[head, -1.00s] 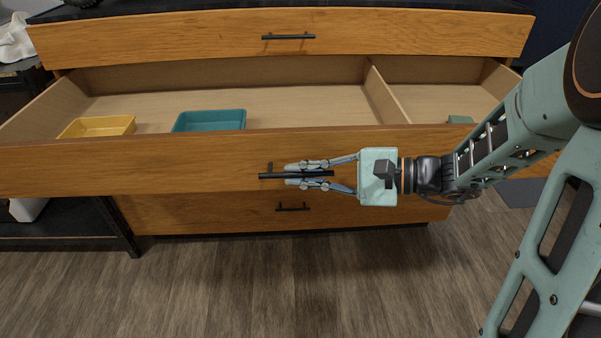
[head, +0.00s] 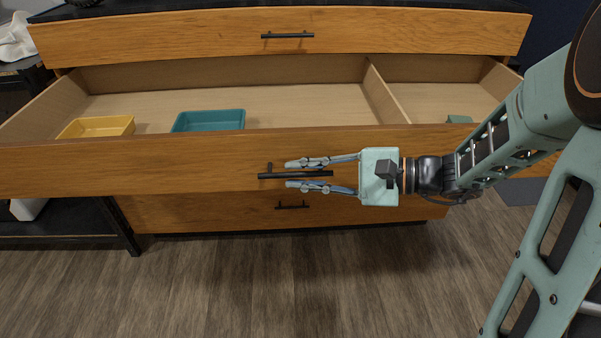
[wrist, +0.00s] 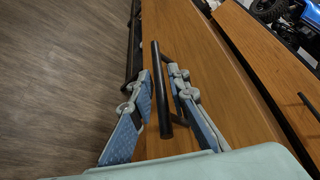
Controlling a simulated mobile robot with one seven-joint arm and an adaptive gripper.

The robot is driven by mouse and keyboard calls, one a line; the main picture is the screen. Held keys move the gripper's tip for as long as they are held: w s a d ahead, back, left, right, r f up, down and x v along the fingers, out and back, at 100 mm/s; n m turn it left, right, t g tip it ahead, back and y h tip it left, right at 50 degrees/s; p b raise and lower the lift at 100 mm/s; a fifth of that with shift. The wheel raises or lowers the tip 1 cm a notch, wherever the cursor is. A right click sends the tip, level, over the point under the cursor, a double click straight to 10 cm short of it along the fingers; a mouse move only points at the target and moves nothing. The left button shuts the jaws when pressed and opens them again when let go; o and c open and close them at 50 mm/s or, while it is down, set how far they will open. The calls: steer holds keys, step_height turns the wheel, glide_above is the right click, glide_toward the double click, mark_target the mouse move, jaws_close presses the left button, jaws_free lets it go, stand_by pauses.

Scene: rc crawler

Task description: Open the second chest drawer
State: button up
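The second chest drawer (head: 200,163) is pulled out, with its inside showing from above in the head view. Its black bar handle (head: 290,175) is on the drawer front, and it also shows in the wrist view (wrist: 159,85). My gripper (head: 290,174) is at the handle, with one finger above the bar and one below. In the wrist view the fingers (wrist: 160,82) stand apart on either side of the bar, with gaps between them and it. The gripper is open and holds nothing.
A yellow tray (head: 97,126) and a teal tray (head: 209,121) lie in the drawer's left compartment. A teal item (head: 459,119) is partly hidden in the right one. The top drawer (head: 180,38) and the lower drawer (head: 200,214) are shut. The floor (head: 270,290) in front is clear.

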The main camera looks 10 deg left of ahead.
steer(key=v, duration=1.1)
steer(key=shift+d, duration=0.4)
steer(key=shift+r, duration=0.15)
